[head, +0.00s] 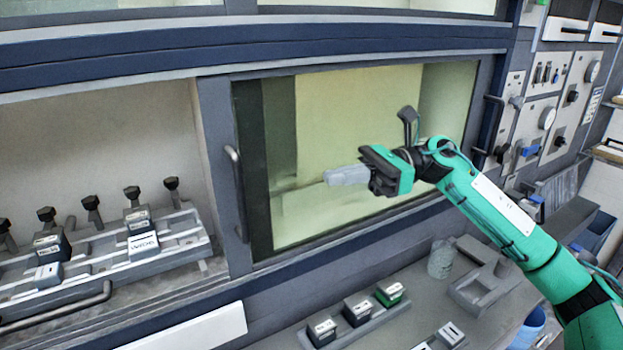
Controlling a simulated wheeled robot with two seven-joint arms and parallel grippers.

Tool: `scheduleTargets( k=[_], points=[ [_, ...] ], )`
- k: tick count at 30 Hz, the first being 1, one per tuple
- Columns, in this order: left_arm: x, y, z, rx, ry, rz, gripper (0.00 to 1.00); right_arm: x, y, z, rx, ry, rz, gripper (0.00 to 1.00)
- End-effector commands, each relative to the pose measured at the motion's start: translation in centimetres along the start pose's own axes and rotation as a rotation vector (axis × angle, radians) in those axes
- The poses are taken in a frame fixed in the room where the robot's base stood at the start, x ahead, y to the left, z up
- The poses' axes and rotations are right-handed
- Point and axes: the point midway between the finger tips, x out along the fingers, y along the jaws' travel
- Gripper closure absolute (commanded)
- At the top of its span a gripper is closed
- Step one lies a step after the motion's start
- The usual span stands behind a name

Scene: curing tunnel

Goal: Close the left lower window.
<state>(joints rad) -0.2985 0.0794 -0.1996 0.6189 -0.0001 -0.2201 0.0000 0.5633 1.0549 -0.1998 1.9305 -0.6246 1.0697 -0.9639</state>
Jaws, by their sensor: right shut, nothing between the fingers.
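The lower window (262,165) with a dark frame and a vertical bar handle (236,180) on its left edge covers the right part of the tunnel front. The left part of the opening (100,150) is uncovered and shows the inside. My right gripper (345,176) is shut and empty, in front of the yellowish glass, to the right of the handle and apart from it. Its fingers point left. Whether it touches the glass cannot be told. My left gripper is not in view.
A rack with dark knobs and labelled blocks (142,245) stands inside the left opening. A grey counter (400,325) below holds a block tray, a grey jar (441,259) and a grey bracket (482,290). A control panel (545,95) with gauges is at the right.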

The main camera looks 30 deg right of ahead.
Motion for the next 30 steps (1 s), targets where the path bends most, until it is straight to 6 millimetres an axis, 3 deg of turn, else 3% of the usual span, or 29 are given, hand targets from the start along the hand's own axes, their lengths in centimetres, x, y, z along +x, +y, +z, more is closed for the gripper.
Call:
scheduleTargets(
  k=[3, 15, 22, 30],
  points=[
    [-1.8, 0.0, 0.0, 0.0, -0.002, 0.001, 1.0, 2.2, 0.1, 0.7, 0.0, -0.002, 0.003, 1.0],
    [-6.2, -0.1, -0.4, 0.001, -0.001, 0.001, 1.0, 9.8, 0.1, 0.7, 0.001, -0.002, 0.003, 1.0],
    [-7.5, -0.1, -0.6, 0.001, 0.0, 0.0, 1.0, 11.9, 0.0, 0.4, 0.001, -0.002, 0.001, 1.0],
    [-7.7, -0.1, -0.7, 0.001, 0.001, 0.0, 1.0, 12.6, 0.0, 0.1, 0.0, 0.0, 0.0, 1.0]
  ],
)
